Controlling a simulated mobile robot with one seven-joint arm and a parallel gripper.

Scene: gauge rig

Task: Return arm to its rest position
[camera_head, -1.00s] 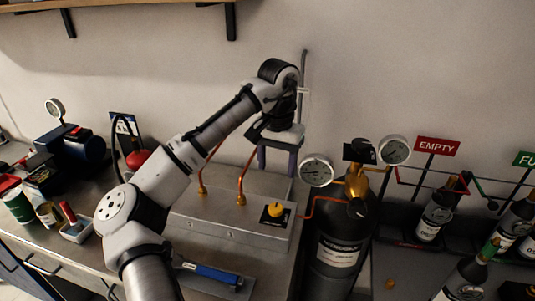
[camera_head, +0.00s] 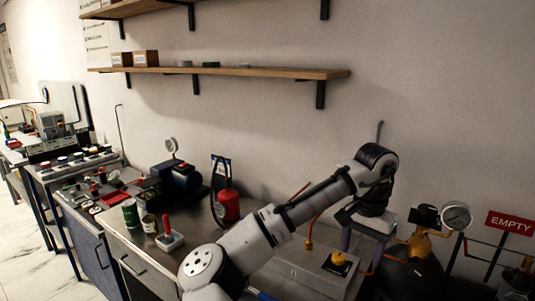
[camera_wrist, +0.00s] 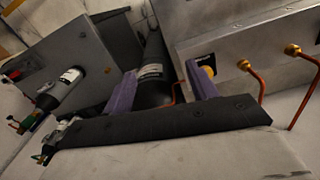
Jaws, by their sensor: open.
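My arm reaches from the bottom of the head view up and right. My gripper (camera_head: 362,246) hangs from its end near the back of the grey gauge rig box (camera_head: 300,277), by its copper pipes. Its two purple fingers are apart. In the wrist view my gripper (camera_wrist: 160,88) is open, with nothing held between the fingers. The rig box (camera_wrist: 245,60) with copper pipes shows at the right there, partly behind a finger. The black gas cylinder (camera_wrist: 153,72) shows beyond the gap between the fingers.
A yellow knob (camera_head: 339,258) sits on the rig box. A round gauge (camera_head: 456,218) and a red EMPTY sign (camera_head: 510,223) stand at right. A red canister (camera_head: 228,205), blue pump (camera_head: 183,178) and green can (camera_head: 131,213) stand at left. A wooden shelf (camera_head: 225,72) hangs above.

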